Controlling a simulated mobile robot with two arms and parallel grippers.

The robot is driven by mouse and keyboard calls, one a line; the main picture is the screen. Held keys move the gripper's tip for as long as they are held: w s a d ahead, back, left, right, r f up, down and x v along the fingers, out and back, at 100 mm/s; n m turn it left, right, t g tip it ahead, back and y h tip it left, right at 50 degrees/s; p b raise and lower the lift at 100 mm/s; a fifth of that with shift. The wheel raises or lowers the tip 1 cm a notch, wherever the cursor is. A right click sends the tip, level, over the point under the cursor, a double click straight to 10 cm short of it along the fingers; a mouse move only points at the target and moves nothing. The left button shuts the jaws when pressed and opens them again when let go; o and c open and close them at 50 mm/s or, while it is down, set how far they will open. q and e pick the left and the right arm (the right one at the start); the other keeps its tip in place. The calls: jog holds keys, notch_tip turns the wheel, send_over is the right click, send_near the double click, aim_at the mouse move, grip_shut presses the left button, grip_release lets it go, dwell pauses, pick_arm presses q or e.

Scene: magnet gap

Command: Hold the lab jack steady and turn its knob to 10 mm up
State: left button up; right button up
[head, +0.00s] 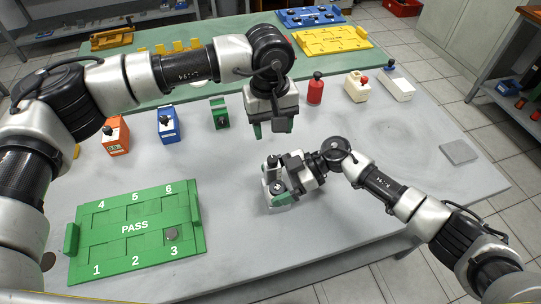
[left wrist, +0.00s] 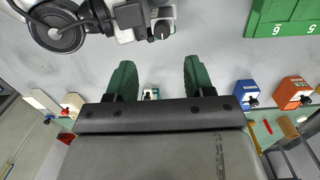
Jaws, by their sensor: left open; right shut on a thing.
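The lab jack looks like a small pale block (head: 268,177) on the grey table, mostly hidden behind my right gripper (head: 276,182) in the head view. My right gripper is shut on it, with a green finger against its near side. In the left wrist view a black knob (left wrist: 162,29) sticks out from the jack's pale body, at the top of the picture. My left gripper (head: 273,129) is open and empty, pointing down behind the jack and apart from it. Its two green fingers (left wrist: 160,80) are spread in the left wrist view. The knob's reading cannot be made out.
A green PASS board (head: 140,226) with numbered pads lies at the left, a grey disc (head: 171,234) on it. Orange (head: 116,137), blue (head: 168,126) and green (head: 219,113) devices and a red bottle (head: 315,89) stand behind. A grey plate (head: 459,152) lies right.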

aim_at(271, 158)
pick_arm(q)
jog(key=w+a+m+g+h, duration=0.1)
jog(key=a+m+h, duration=0.1)
jog(key=m, duration=1.2)
jog(key=w+a+m+g+h, duration=0.1)
jog(key=a+m+h, duration=0.1)
jog(key=m, duration=1.1)
jog(key=x, duration=1)
jog(key=shift+f, duration=0.35)
